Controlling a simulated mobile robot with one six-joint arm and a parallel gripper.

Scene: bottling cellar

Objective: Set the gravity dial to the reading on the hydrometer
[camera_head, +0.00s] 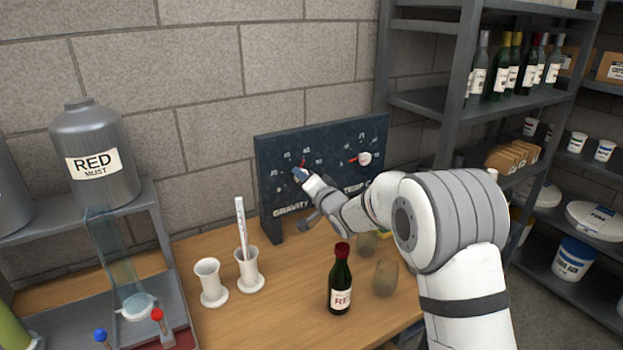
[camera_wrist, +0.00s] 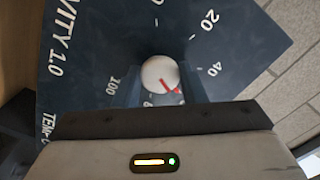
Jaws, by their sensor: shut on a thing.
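The dark dial board (camera_head: 272,152) stands at the back of the wooden table, with the gravity dial on its left. My gripper (camera_head: 303,176) is at that dial. In the wrist view my gripper (camera_wrist: 161,84) has its two fingers on either side of the round pale gravity knob (camera_wrist: 157,72), shut on it. The knob's red pointer points to the lower right, roughly between the partly hidden 80 and the 40; the mark there is hidden by my gripper. The hydrometer (camera_head: 241,222) stands upright in a white cylinder (camera_head: 248,272); its reading is too small to tell.
The temperature knob (camera_head: 365,158) is on the board's right. An empty-looking white cylinder (camera_head: 210,285), a red wine bottle (camera_head: 341,283) and a glass (camera_head: 385,278) stand on the table. A RED MUST tank (camera_head: 95,150) is at left, shelves (camera_head: 430,103) at right.

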